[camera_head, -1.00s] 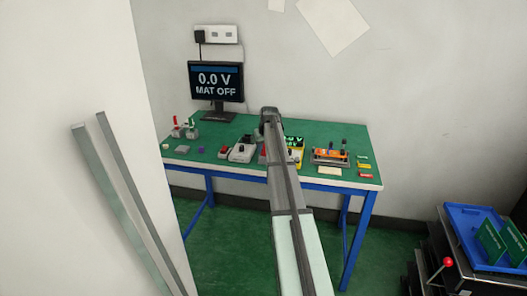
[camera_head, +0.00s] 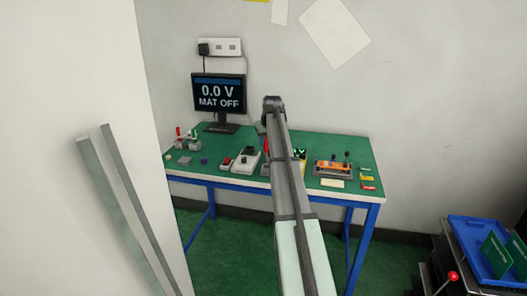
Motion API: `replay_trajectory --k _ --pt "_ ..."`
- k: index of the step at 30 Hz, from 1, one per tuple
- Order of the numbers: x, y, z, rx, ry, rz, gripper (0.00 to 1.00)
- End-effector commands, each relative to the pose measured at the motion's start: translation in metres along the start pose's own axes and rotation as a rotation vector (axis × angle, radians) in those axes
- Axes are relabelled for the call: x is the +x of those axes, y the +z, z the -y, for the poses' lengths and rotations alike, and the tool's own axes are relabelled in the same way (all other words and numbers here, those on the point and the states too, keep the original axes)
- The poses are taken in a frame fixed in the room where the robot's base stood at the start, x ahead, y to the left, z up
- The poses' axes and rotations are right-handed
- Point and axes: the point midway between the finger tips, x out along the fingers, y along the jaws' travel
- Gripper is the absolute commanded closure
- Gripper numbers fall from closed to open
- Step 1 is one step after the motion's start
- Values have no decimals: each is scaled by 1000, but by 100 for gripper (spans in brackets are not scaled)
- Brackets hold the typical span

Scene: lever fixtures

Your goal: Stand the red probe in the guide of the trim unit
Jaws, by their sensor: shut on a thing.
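My arm reaches over the green table, and its dark far end (camera_head: 272,104) stands above the table's back part. My gripper's fingers are hidden behind the arm. A small red sliver (camera_head: 264,144) shows at the arm's left side; I cannot tell whether it is the red probe. An orange and grey unit (camera_head: 332,167) with dark upright knobs sits right of the arm. A grey box with a dark dial (camera_head: 244,160) sits left of it. No label shows which is the trim unit, and its guide cannot be made out.
A monitor (camera_head: 219,93) reading "0.0 V MAT OFF" stands at the back left. Small fixtures with red and white handles (camera_head: 187,140) stand at the left end of the table (camera_head: 335,145). Small coloured blocks (camera_head: 368,185) lie at the right.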

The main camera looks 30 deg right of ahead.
Motion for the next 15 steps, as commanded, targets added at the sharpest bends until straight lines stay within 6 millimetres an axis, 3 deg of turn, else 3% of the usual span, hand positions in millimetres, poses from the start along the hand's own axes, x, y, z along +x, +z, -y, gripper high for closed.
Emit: replay_trajectory --k 5,8,15 --pt "-4 -10 18 -18 -8 2 100" --pt "2 -31 30 -34 -15 4 100" --pt "20 -111 44 -58 -18 6 100"
